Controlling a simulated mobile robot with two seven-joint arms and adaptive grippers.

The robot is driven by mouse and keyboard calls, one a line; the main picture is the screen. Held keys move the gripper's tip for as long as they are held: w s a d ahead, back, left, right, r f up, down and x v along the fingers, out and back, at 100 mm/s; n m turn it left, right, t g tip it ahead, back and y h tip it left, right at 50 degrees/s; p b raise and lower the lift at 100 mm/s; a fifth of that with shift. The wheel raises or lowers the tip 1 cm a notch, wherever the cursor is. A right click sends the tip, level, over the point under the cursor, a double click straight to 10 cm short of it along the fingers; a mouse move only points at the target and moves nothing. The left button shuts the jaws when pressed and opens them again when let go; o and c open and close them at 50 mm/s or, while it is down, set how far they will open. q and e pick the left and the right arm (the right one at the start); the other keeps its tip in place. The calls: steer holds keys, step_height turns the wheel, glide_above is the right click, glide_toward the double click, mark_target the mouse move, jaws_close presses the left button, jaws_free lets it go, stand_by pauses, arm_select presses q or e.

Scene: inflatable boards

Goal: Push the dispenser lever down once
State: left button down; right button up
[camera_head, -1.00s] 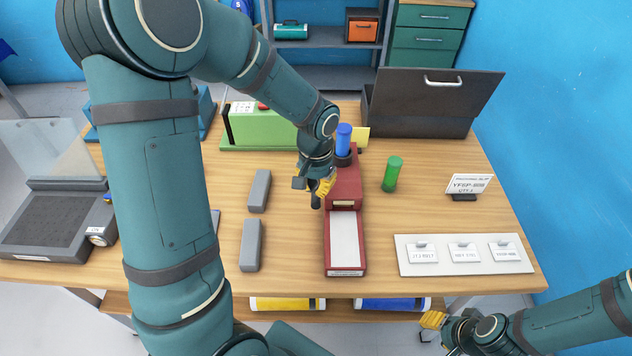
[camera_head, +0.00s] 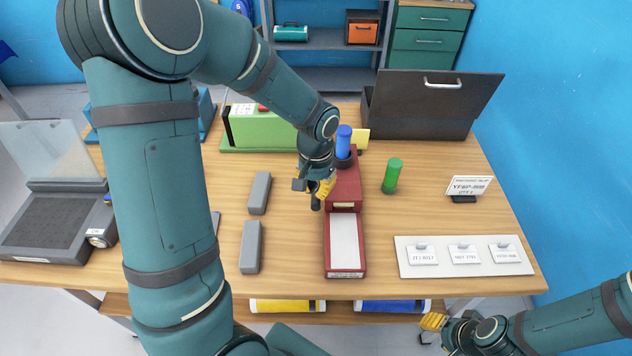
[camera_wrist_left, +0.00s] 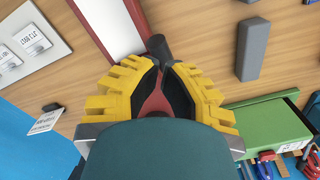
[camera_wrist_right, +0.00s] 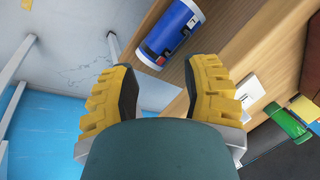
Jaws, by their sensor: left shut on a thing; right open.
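The red dispenser (camera_head: 346,187) stands in the middle of the table with a white-bottomed tray (camera_head: 344,243) at its front. A blue cylinder (camera_head: 343,142) stands upright at its back. The dark lever (camera_head: 316,202) sticks out at the dispenser's left side. My left gripper (camera_head: 321,186) is at the lever; in the left wrist view its yellow fingers (camera_wrist_left: 161,85) are shut around the lever, whose dark round end (camera_wrist_left: 157,45) shows beyond the fingertips. My right gripper (camera_head: 433,324) is open and empty off the table's front right; it also shows in the right wrist view (camera_wrist_right: 166,90).
Two grey blocks (camera_head: 259,192) lie left of the dispenser. A green cylinder (camera_head: 392,175) stands to its right. A white label board (camera_head: 463,256) lies at the front right, near a sign (camera_head: 468,187). A green machine (camera_head: 260,130) and an open dark box (camera_head: 430,103) stand behind.

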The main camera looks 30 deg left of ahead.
mark_target(316, 200)
arm_select(q)
steer(key=shift+f+b, duration=3.35)
steer(key=shift+f, duration=0.75)
steer(key=shift+f+b, duration=1.9)
steer(key=shift+f, duration=0.5)
steer(key=shift+r, duration=0.15)
arm_select(e)
step_height(316, 200, down, 10)
steer(key=s, duration=0.1)
steer(key=shift+s+a+g, duration=0.15)
steer(key=shift+s+g, duration=0.1)
steer(key=shift+g, duration=0.05)
arm_select(q)
steer(key=shift+r, duration=0.1)
step_height(316, 200, up, 3)
steer(key=p, duration=0.2)
steer(key=shift+p, duration=0.4)
step_height(316, 200, up, 3)
steer(key=shift+f+p, duration=0.1)
steer(key=shift+p, duration=1)
step_height(316, 200, up, 8)
steer(key=p, duration=0.6)
arm_select(e)
step_height(316, 200, up, 11)
steer(key=w, duration=0.1)
steer(key=shift+w+d+f, duration=0.15)
steer(key=shift+w+d, duration=0.05)
steer(key=shift+w, duration=0.1)
